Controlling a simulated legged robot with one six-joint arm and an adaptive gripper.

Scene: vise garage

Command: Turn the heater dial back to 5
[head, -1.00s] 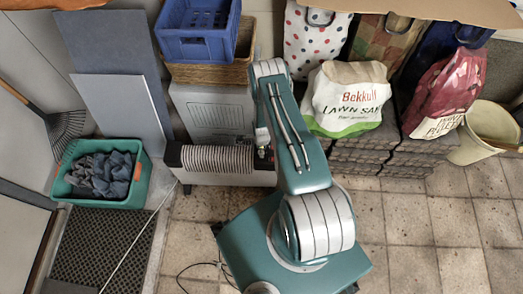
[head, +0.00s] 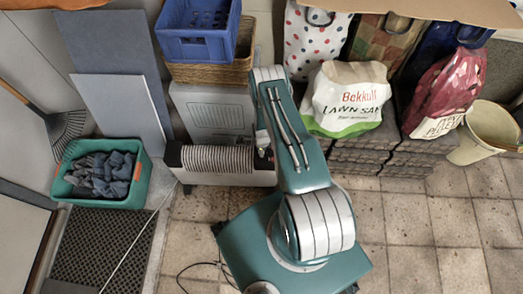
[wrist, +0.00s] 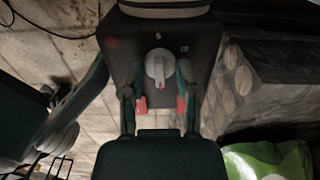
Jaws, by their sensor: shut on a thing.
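The heater (head: 222,160) stands low on the floor left of my arm in the head view, with its ribbed side showing. Its dark control end (wrist: 205,35) fills the upper middle of the wrist view. The round grey dial (wrist: 158,62) is there, with a "5" above it, a "10" at its upper right and a red mark at its upper left. The dial's grip ridge runs downward in this view. My gripper (wrist: 161,100) is shut on the dial, with a red-padded finger on each side. In the head view my arm hides the dial and fingers.
A grey cabinet (head: 212,108) stands behind the heater, under a wicker basket (head: 212,72) and a blue crate (head: 197,42). Bags, including a white lawn sand bag (head: 348,112), stand on stacked blocks at right. A green bin (head: 137,192) is at left. The front-right floor is clear.

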